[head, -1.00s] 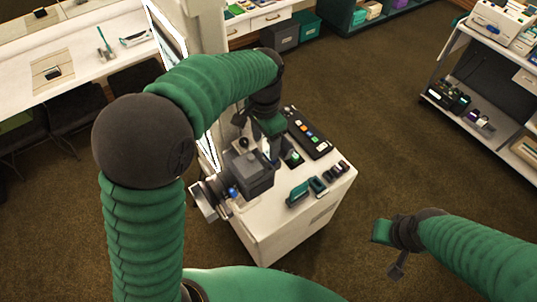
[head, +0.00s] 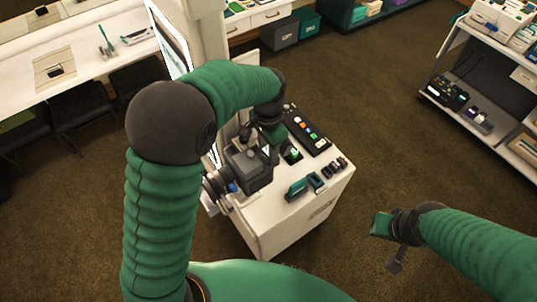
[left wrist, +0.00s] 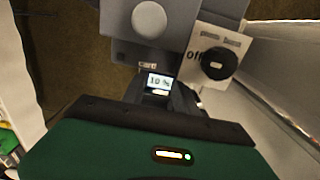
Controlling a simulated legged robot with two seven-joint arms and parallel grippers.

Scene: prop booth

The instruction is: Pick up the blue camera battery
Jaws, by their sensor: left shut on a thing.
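My left gripper (head: 267,149) is at the back of a dark camera (head: 250,171) on a white cart. In the left wrist view its green body fills the bottom. It is shut on a dark grey piece with a small screen reading "10 %" (left wrist: 159,82), close against the camera's grey back (left wrist: 150,22); the fingertips are hard to make out. A small blue spot (head: 233,187) shows beside the camera's lens; I cannot tell whether it is the battery. My right gripper (head: 385,231) hangs over the floor, its fingers unclear.
The white cart (head: 270,225) also bears a black panel with coloured lights (head: 308,132), a small green-lit unit (head: 291,152), a teal item (head: 298,188) and several small dark blocks (head: 336,166). A shelf unit (head: 480,85) stands at right. Floor between is clear.

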